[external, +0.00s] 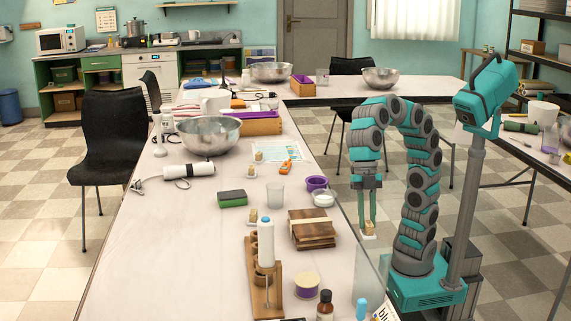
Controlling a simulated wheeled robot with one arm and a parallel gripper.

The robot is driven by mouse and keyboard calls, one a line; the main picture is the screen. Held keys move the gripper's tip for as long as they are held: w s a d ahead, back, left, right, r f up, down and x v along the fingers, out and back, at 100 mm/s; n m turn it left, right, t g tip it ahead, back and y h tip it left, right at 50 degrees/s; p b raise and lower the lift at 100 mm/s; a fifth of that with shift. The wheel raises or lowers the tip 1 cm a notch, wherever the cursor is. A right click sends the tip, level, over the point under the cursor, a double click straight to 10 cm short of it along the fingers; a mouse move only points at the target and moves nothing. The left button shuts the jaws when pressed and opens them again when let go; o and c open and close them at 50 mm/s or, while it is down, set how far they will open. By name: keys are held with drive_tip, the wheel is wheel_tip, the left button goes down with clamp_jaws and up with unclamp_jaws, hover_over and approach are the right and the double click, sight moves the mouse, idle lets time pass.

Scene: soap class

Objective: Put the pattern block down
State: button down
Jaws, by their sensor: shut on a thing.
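My gripper (368,222) points down just to the right of the long table's right edge in the external view. Its two teal fingers are shut on a small pale tan block (369,233), which appears to be the pattern block. The block is at the fingertips, and its face and any pattern are too small to make out. In the picture the block is apart from the things on the table. The long white table (190,245) is to the left of my gripper.
A banded stack of wooden slabs (312,230) lies near the table edge closest to my gripper. A purple ring (316,183), a white jar (323,198) and a clear cup (276,195) stand behind it. A wooden rack (262,278) is in front. The table's left front is bare.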

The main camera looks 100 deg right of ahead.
drive_tip(key=shift+s+d+r, duration=0.15)
drive_tip(key=shift+s+d, duration=0.95)
drive_tip(key=shift+s, duration=0.25)
